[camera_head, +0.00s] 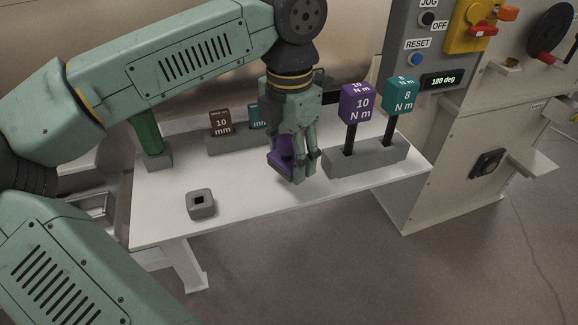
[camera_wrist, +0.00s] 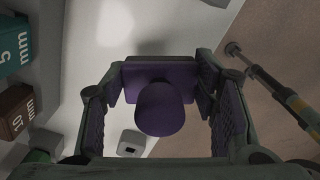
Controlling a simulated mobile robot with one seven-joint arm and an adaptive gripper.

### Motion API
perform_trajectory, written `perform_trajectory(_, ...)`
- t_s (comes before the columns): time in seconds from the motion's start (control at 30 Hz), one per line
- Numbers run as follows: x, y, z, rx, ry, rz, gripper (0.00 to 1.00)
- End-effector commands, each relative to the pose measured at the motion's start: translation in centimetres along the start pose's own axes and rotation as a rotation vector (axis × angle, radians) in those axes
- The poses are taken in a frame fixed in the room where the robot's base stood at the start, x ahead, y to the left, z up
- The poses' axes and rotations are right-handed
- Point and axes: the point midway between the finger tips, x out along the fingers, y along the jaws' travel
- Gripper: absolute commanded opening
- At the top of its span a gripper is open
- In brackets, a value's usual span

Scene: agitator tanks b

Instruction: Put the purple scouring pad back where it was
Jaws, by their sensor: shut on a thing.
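The purple scouring pad (camera_head: 280,160) is held in my gripper (camera_head: 298,165), above the front part of the white bench. In the wrist view the pad (camera_wrist: 190,75) is a flat purple block with a rounded purple knob facing the camera, between the two fingers. The fingers are shut on its sides. In the head view the fingers hide part of the pad. The pad appears raised off the bench top, though the exact gap is hard to tell.
On the white bench (camera_head: 245,215), a small grey block with a square hole (camera_head: 201,205) stands at front left. A grey rack (camera_head: 365,157) holds purple and teal 10 and 8 N m tools at right. A green-handled item (camera_head: 148,133) and brown 10 mm block (camera_head: 220,122) stand behind.

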Motion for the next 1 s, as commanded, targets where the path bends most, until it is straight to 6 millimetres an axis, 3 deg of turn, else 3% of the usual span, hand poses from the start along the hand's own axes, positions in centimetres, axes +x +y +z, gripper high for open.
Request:
perform_trajectory(0.2, 3.2, -0.2, -0.2, 0.001, 0.002, -0.003, 0.24)
perform_trajectory(0.57, 3.8, -0.1, -0.2, 0.001, 0.002, -0.002, 0.24)
perform_trajectory(0.6, 3.7, -0.1, -0.2, 0.001, 0.002, -0.002, 0.55)
perform_trajectory(0.87, 3.7, -0.1, -0.2, 0.001, 0.002, -0.002, 0.72)
perform_trajectory(1.0, 3.7, -0.1, -0.2, 0.001, 0.002, -0.002, 0.74)
